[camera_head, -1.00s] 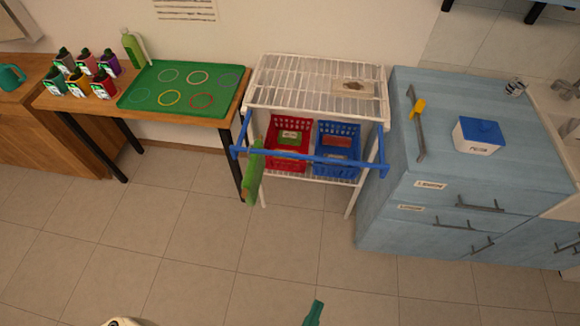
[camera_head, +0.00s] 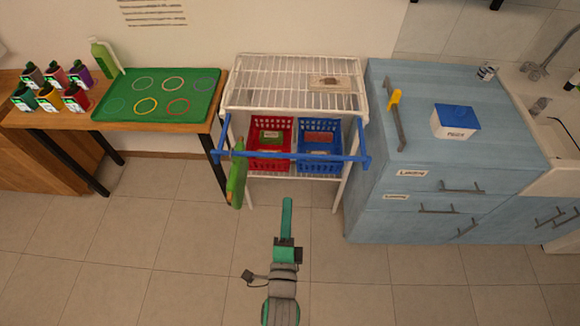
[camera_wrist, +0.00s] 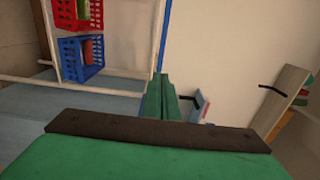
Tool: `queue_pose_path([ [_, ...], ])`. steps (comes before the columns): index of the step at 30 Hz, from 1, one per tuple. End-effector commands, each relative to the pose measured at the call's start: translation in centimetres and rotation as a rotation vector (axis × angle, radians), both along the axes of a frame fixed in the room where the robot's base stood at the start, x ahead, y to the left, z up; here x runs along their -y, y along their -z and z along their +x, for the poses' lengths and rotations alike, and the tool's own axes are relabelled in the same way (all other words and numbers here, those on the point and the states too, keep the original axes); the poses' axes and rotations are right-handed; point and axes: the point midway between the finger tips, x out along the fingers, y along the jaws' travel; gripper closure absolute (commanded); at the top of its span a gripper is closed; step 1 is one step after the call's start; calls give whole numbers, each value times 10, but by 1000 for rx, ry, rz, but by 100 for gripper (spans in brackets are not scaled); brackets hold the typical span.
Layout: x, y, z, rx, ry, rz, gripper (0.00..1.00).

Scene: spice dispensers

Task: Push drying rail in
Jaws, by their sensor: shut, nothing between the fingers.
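The blue drying rail (camera_head: 290,156) runs across the front of the white wire rack (camera_head: 245,111), standing out in front of it. I cannot tell the exact gap to the rail. In the wrist view the closed fingers (camera_wrist: 163,98) point toward a blue bar (camera_wrist: 160,40), likely the rail, beside the rack's white frame.
Red (camera_head: 270,160) and blue (camera_head: 320,165) baskets sit in the rack. A blue cabinet (camera_head: 420,210) stands close on the right. A wooden table (camera_head: 190,127) with a green tray (camera_head: 110,110) is at left. The floor in front is open.

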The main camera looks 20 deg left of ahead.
Motion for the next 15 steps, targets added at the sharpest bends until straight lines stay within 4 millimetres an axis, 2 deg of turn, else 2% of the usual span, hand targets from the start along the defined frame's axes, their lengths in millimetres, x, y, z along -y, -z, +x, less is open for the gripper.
queue_pose_path([
  [15, -19, -1, 66, 5, 1, -3, 100],
])
